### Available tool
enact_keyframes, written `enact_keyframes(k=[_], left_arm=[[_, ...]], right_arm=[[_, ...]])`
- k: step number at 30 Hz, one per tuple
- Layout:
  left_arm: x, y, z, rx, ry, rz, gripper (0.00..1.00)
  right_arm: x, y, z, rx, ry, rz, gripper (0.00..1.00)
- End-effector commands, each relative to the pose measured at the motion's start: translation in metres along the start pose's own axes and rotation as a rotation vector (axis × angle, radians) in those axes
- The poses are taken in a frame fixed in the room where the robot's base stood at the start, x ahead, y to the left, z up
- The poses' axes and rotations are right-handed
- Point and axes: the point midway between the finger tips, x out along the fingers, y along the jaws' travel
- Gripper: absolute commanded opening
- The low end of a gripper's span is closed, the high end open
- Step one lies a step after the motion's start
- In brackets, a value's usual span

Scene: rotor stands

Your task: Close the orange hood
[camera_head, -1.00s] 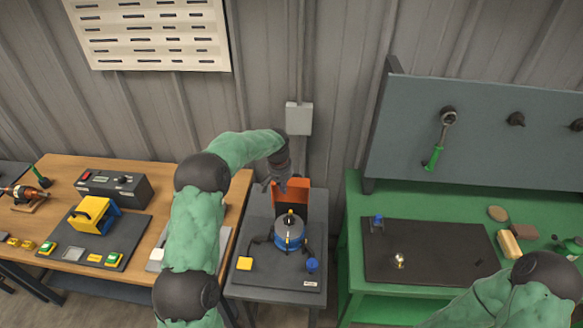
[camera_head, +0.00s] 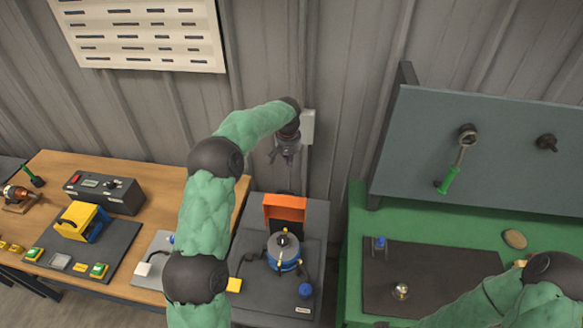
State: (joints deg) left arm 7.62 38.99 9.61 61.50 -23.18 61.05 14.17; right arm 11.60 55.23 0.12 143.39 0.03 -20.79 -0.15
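The orange hood (camera_head: 285,208) stands raised, like an upright flap, at the back of the dark grey stand (camera_head: 255,298) in the middle. In front of it sits a blue round rotor unit (camera_head: 284,258) with a dark top and small yellow parts. My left gripper (camera_head: 286,160) is above and behind the hood, near the wall, pointing down and apart from it. Its fingers are too small to tell open from shut. My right arm shows at the lower right, with its gripper out of view.
A wooden bench (camera_head: 150,180) with a black box (camera_head: 106,192) and a yellow device (camera_head: 82,220) is at left. A green bench (camera_head: 358,225) with a dark mat (camera_head: 440,262) is at right. A grey wall box (camera_head: 307,127) is close behind my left gripper.

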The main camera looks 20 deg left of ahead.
Motion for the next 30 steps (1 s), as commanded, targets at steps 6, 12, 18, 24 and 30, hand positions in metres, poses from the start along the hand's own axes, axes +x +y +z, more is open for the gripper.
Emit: enact_keyframes(k=[6, 12, 18, 24, 30], left_arm=[[0.034, 0.0, 0.001, 0.0, -0.005, 0.0, 0.0], [0.067, 0.0, 0.001, -0.001, -0.005, 0.0, 0.0], [0.094, 0.0, 0.001, 0.0, -0.003, 0.0, 0.0], [0.084, 0.0, 0.019, 0.0, -0.002, 0.0, 0.0], [0.08, 0.0, 0.033, 0.0, -0.001, 0.0, 0.0]], right_arm=[[-0.006, -0.002, 0.001, 0.0, -0.002, 0.0, 0.47], [-0.011, -0.004, 0.001, 0.0, -0.001, 0.0, 0.47], [-0.015, -0.005, 0.001, 0.0, -0.001, 0.0, 0.47], [-0.021, -0.007, 0.001, 0.0, -0.001, 0.0, 0.47], [-0.025, -0.009, 0.001, 0.0, -0.001, 0.0, 0.47]])
